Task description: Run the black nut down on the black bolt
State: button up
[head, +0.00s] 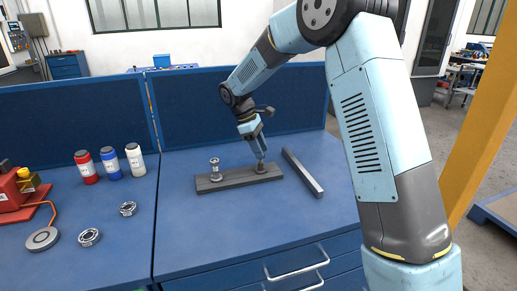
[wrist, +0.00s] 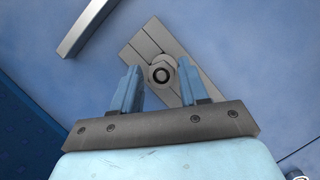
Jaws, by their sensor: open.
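A dark nut (wrist: 153,73) sits around the end of the dark bolt (wrist: 161,75), which stands on a grey block. In the head view the nut and bolt (head: 261,169) are at the block's right end, small and partly covered by my gripper (head: 261,155). In the wrist view my gripper (wrist: 158,68) is open, with one finger on each side of the nut and visible gaps between. I cannot tell how far the fingertips are above the nut, nor how far down the bolt the nut sits.
The grey block (head: 240,181) lies on the blue bench, with a silver bolt (head: 215,171) upright at its left end. A loose grey bar (head: 303,173) lies to the right. Bearing rings (head: 128,209), bottles (head: 110,163) and a red device (head: 12,195) are at the left. The front bench area is clear.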

jog(key=n+t, duration=0.2)
jog(key=n, duration=0.3)
jog(key=shift+s+n, duration=0.1)
jog(key=shift+n, duration=0.3)
jog(key=n+t, duration=0.1)
jog(key=n, duration=0.1)
jog(key=n+t, duration=0.1)
jog(key=n, duration=0.2)
jog(key=shift+s+d+y, duration=0.1)
jog(key=shift+y, duration=0.3)
jog(key=n, duration=0.2)
jog(key=n+t+y, duration=0.1)
jog(key=n, duration=0.2)
jog(key=shift+y, duration=0.3)
jog(key=n, duration=0.2)
jog(key=n+t+y, duration=0.1)
jog(key=n, duration=0.1)
jog(key=shift+s+n+y, duration=0.1)
jog(key=shift+n+y, duration=0.2)
jog(key=shift+n, duration=0.1)
grip_shut()
